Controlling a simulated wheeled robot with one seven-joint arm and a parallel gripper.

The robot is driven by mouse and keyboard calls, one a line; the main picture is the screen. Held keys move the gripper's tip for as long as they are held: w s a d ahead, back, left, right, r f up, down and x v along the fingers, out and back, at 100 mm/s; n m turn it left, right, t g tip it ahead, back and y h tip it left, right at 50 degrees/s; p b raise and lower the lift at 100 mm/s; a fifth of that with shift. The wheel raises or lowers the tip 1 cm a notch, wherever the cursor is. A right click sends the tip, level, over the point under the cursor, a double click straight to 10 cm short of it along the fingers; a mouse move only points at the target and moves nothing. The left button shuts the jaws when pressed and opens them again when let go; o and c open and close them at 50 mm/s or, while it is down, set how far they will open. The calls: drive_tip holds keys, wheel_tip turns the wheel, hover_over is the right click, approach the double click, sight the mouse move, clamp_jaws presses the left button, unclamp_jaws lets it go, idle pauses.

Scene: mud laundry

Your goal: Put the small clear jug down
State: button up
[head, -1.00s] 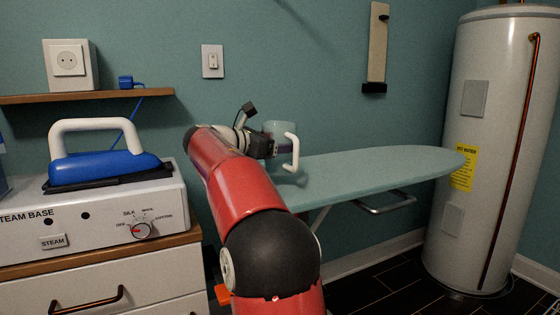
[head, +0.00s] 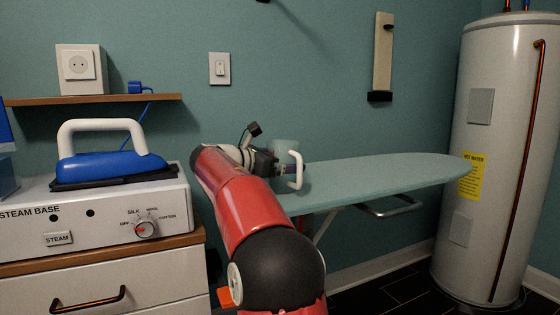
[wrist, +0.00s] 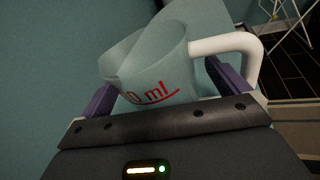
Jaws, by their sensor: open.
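The small clear jug (head: 285,147) is at the left end of the ironing board (head: 390,175), partly hidden by my arm in the head view. Its white handle (head: 296,171) points right. In the wrist view the jug (wrist: 155,75) has red "0 ml" lettering and stands between my purple fingers. My gripper (head: 274,163) is open around the jug, one finger on each side. Its base is hidden, but it looks low against the board; I cannot see the contact itself.
A blue steam iron (head: 110,165) rests on the steam base (head: 110,215) at left. A shelf (head: 90,99) holds a small blue mug (head: 140,87). A white water heater (head: 500,150) stands at right. The board is clear to the right of the jug.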

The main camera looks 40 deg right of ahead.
drive_tip(key=shift+a+r, duration=0.1)
drive_tip(key=shift+a, duration=0.05)
drive_tip(key=a+r, duration=0.1)
drive_tip(key=a, duration=1)
drive_tip(key=shift+s+a+r, duration=0.3)
drive_tip(key=shift+s, duration=0.05)
